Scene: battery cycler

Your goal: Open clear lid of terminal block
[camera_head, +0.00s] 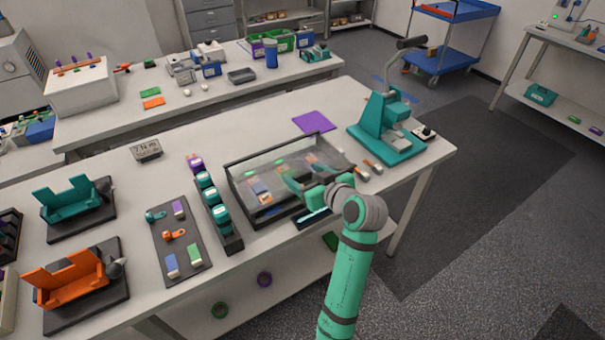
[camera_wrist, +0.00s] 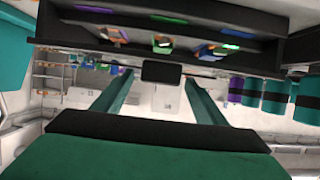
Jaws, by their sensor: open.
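The terminal block (camera_head: 262,217) is a black-framed box on the bench, with small coloured parts inside. Its clear lid (camera_head: 285,160) shows as a see-through, faintly reflective panel over the box; how far it is raised is hard to tell. My gripper (camera_head: 300,186) is at the box's near right side and covers part of it. In the wrist view my gripper (camera_wrist: 158,82) has its two teal fingers spread apart. A small black tab (camera_wrist: 162,72) shows between the fingertips; contact cannot be told. The coloured parts (camera_wrist: 163,43) show beyond it.
A row of teal and purple cylinders (camera_head: 208,200) stands close left of the box. A dark tray of small parts (camera_head: 180,240) lies further left. A teal press (camera_head: 385,130) stands behind right. A purple mat (camera_head: 313,122) lies behind the box.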

